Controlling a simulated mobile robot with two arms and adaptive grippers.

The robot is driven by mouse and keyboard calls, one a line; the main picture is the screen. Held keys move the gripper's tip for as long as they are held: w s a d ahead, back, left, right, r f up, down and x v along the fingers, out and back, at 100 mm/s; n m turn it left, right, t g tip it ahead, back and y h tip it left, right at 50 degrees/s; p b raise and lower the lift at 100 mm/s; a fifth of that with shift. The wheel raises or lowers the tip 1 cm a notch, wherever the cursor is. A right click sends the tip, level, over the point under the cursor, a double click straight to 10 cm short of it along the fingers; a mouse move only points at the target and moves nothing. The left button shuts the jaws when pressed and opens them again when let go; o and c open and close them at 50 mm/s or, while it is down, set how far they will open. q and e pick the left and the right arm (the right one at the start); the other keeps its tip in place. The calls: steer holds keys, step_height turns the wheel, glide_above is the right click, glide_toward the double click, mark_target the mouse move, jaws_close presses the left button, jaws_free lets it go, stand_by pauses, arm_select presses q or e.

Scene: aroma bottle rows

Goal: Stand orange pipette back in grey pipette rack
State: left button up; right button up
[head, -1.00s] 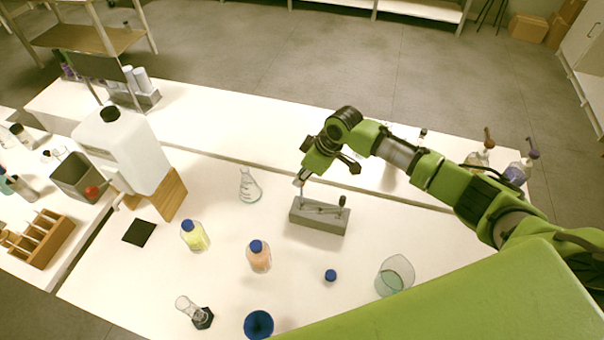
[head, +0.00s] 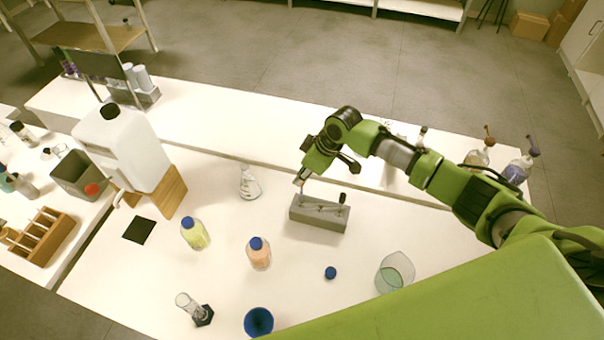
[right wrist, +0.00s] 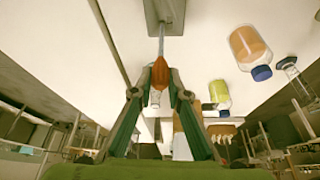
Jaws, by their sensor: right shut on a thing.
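The grey pipette rack (head: 318,218) stands on the white bench in the middle of the head view. A dark-topped pipette (head: 342,198) stands at its right end. My right gripper (head: 299,181) is above the rack's left end. In the right wrist view, my right gripper (right wrist: 160,80) is shut on the orange pipette (right wrist: 160,70) at its orange part. Its thin grey shaft reaches towards the rack (right wrist: 177,12). I cannot tell whether the tip is in a hole or just above it. My left gripper is not in view.
A conical flask (head: 249,186), an orange-filled bottle (head: 259,257) and a yellow-filled bottle (head: 195,236) stand left of the rack. A loose blue cap (head: 330,273) and a beaker (head: 394,273) are in front and to the right. Bare bench surrounds the rack.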

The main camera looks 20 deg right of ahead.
steer(key=shift+f, duration=0.2)
steer(key=shift+f+b, duration=0.9)
steer(key=shift+f, duration=0.6)
steer(key=shift+f+b, duration=0.75)
steer(key=shift+f, duration=0.15)
steer(key=o, duration=0.7)
